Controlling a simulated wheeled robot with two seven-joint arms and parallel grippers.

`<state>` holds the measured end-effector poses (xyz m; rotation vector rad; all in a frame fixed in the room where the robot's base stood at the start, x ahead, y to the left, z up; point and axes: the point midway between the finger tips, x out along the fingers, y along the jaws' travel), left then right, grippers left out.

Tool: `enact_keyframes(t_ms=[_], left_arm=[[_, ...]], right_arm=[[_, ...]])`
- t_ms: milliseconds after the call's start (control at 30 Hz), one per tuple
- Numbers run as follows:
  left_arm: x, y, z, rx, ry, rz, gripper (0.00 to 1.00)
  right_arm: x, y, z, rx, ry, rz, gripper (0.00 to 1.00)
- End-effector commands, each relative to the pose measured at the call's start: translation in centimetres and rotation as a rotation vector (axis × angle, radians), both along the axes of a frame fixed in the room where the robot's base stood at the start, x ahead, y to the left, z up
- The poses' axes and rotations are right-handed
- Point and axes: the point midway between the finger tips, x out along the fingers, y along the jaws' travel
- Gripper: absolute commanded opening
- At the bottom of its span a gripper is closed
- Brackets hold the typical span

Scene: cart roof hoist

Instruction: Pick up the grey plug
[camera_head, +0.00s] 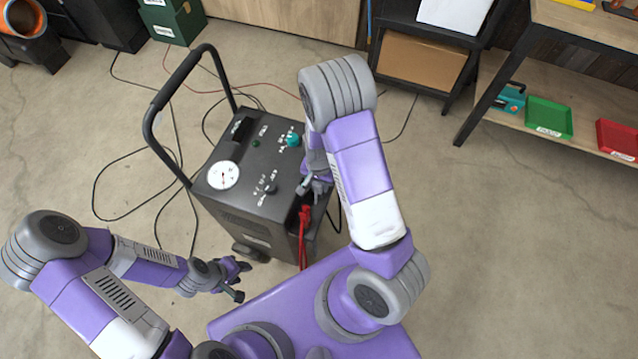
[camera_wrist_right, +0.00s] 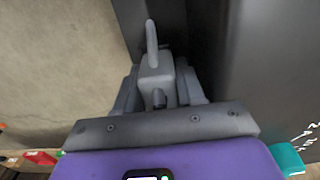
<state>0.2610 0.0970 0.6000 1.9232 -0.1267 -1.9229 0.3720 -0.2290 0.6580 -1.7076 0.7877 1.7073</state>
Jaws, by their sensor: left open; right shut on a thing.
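The grey plug (camera_wrist_right: 157,66) is between the fingers of my right gripper (camera_wrist_right: 158,84) in the right wrist view, with a curved grey part (camera_wrist_right: 152,38) extending from it. The fingers are shut on it. In the head view my right gripper (camera_head: 317,186) is at the right edge of the dark cart (camera_head: 262,200), beside its top panel. The plug is hard to make out there, and I cannot tell whether it touches the cart. My left gripper (camera_head: 236,284) is open and empty, low and left, in front of the cart.
The cart has a tall black handle (camera_head: 158,150), a white dial (camera_head: 223,175) and a teal knob (camera_head: 294,140). A red clamp (camera_head: 305,214) with red cable hangs at its right side. Cables lie on the floor. Shelving (camera_head: 545,100) stands at right; floor (camera_head: 510,240) there is clear.

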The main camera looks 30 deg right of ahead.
Motion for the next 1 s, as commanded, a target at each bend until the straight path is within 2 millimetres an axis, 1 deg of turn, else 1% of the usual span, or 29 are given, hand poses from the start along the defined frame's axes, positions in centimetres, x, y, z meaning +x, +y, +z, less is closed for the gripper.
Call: enact_keyframes(t_ms=[233, 333, 467, 600, 700, 833, 1000], left_arm=[[0.0, 0.0, 0.0, 0.0, 0.0, 0.0, 0.43], [0.0, 0.0, 0.4, 0.0, 0.0, 0.0, 0.43], [0.0, 0.0, 1.5, 0.0, 0.0, 0.0, 0.43], [0.0, 0.0, 3.0, 0.0, 0.0, 0.0, 0.43], [0.0, 0.0, 3.8, 0.0, 0.0, 0.0, 0.43], [0.0, 0.0, 4.5, 0.0, 0.0, 0.0, 0.43], [0.0, 0.0, 4.6, 0.0, 0.0, 0.0, 0.43]], right_arm=[[0.0, 0.0, 0.1, 0.0, 0.0, 0.0, 0.0], [0.0, 0.0, 0.8, 0.0, -0.001, 0.001, 0.0], [0.1, 0.0, 3.1, 0.0, -0.004, 0.002, 0.0], [0.1, 0.0, 6.1, 0.0, -0.004, 0.003, 0.0], [0.1, 0.1, 8.0, 0.0, -0.004, 0.002, 0.0], [0.1, 0.0, 9.5, 0.001, -0.002, 0.001, 0.0], [0.0, 0.0, 10.1, 0.0, 0.0, 0.001, 0.0]])
